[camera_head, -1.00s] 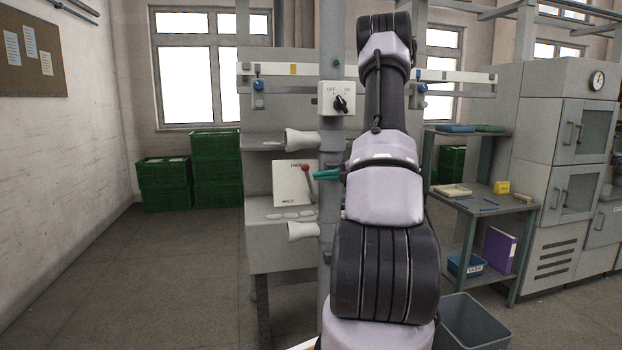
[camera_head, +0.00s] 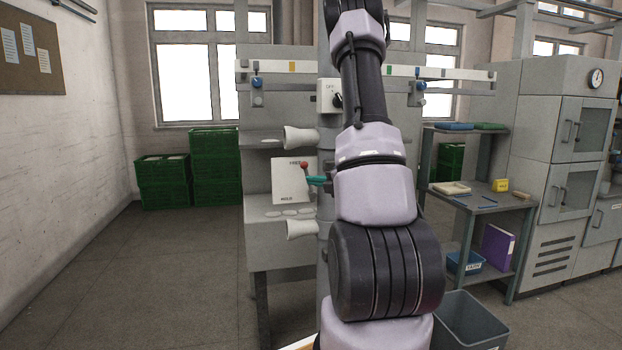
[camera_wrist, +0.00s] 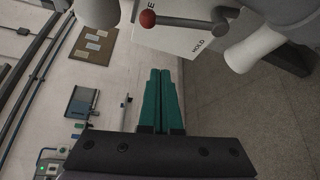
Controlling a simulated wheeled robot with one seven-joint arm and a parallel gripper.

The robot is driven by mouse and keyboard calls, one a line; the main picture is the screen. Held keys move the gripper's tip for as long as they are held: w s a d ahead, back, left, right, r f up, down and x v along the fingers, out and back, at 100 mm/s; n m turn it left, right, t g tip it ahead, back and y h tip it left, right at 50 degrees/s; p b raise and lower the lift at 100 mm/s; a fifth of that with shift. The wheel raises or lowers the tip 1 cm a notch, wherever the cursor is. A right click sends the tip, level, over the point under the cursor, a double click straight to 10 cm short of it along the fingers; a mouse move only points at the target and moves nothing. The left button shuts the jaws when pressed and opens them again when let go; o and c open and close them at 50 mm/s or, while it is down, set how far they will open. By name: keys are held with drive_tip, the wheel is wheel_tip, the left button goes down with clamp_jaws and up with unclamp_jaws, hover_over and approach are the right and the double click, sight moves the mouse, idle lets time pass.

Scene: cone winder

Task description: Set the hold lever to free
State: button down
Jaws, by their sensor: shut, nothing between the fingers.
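The hold lever (camera_head: 304,166) has a red ball knob on a thin grey arm. It stands on a white plate (camera_head: 285,185) marked FREE at the top and HOLD at the bottom. The lever points up, its knob beside the FREE mark. In the wrist view the lever's red knob (camera_wrist: 148,18) and arm lie across the plate, whose HOLD mark is away from the knob. My gripper (camera_head: 309,180), with green fingers, is just below and right of the knob. In the wrist view my gripper's fingers (camera_wrist: 160,71) are together, empty, and appear apart from the lever.
White cones (camera_head: 300,137) stick out above and below the plate. A switch box (camera_head: 331,97) is on the column above. A grey bin (camera_head: 470,320) and a shelf table (camera_head: 485,200) stand right. Green crates (camera_head: 215,168) stand at the back left. The left floor is clear.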

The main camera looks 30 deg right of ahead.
drive_tip(key=w+d, duration=0.1)
drive_tip(key=w, duration=0.7)
drive_tip(key=shift+w+d, duration=0.3)
drive_tip(key=shift+d, duration=0.05)
drive_tip(key=shift+s+d+r+m+t+y, duration=0.15)
drive_tip(key=shift+d+m+t+y, duration=0.15)
drive_tip(key=shift+d+m, duration=0.3)
